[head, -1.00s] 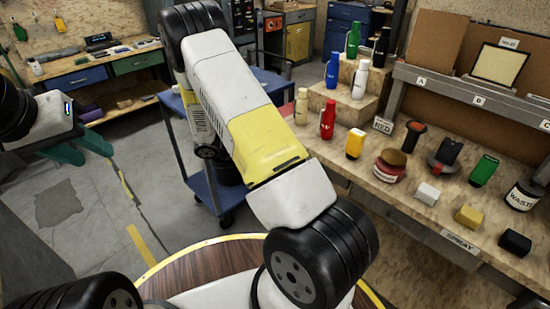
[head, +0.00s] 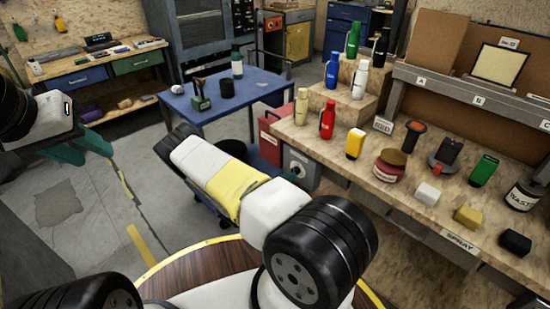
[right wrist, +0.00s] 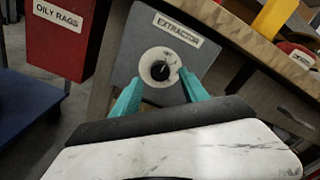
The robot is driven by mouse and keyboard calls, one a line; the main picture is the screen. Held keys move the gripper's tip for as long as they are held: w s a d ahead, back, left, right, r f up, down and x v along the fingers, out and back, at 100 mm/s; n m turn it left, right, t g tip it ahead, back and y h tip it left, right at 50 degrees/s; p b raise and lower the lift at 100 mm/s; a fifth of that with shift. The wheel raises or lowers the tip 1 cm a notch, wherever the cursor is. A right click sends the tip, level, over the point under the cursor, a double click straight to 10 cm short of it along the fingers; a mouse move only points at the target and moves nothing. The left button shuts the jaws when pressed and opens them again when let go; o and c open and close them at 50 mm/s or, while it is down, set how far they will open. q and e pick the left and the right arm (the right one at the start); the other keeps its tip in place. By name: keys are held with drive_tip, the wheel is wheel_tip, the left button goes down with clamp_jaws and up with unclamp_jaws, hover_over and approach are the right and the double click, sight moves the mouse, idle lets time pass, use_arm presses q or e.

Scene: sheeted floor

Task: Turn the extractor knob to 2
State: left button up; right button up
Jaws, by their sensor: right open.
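The extractor box (right wrist: 140,45) is a grey box labelled EXTRACTOR (right wrist: 178,28). On its front is a round pale dial with a black knob (right wrist: 160,70); its numbers and setting are too small to read. In the head view the box (head: 299,158) stands below the bench edge, partly behind my right arm. My right gripper (right wrist: 160,84) is open in the right wrist view, its teal fingers on either side of the knob's lower part in the picture; contact cannot be told. My left gripper (head: 98,158) is open and empty at the far left.
A red OILY RAGS bin (right wrist: 62,40) stands left of the extractor box. The wooden bench (head: 345,158) with bottles and several small items overhangs close by on the right. A blue cart (head: 235,112) stands behind.

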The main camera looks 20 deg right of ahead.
sight(296, 171)
drive_tip(key=x, duration=0.3)
drive_tip(key=shift+w+d, duration=0.1)
drive_tip(key=shift+d, duration=0.1)
drive_tip(key=shift+c, duration=0.2)
clamp_jaws()
